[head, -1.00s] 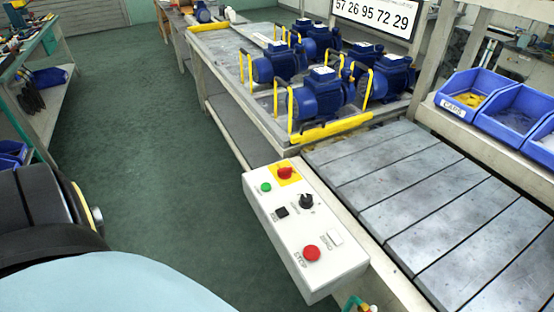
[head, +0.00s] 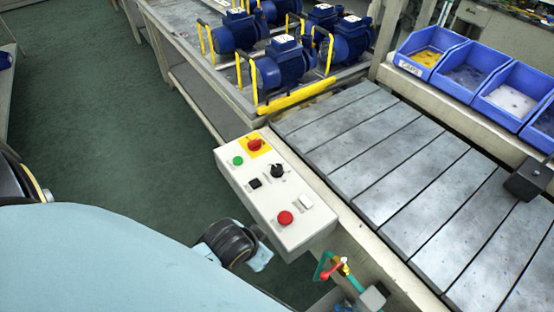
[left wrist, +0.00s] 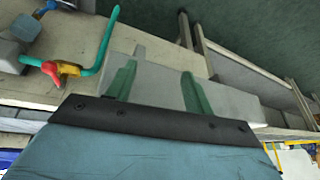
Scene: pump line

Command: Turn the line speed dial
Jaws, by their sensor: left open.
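The control panel (head: 263,207) is a pale sloped box beside the conveyor in the head view. Its black round dial (head: 277,171) sits on the upper right part of the face. Around it are a red knob on a yellow plate (head: 256,145), a green button (head: 238,160), a black switch (head: 255,183), a white button (head: 305,202) and a red button (head: 285,217). In the left wrist view my left gripper (left wrist: 158,75) has its two green fingers apart and empty, with a pale grey box face behind them. The dial is not visible there. My right gripper is not in view.
A red-handled valve on a teal pipe (head: 331,271) stands just below the panel; it also shows in the left wrist view (left wrist: 56,70). The slatted conveyor (head: 390,180) lies to the right, with a dark block (head: 530,181) on its edge. Blue pumps (head: 280,69) stand beyond.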

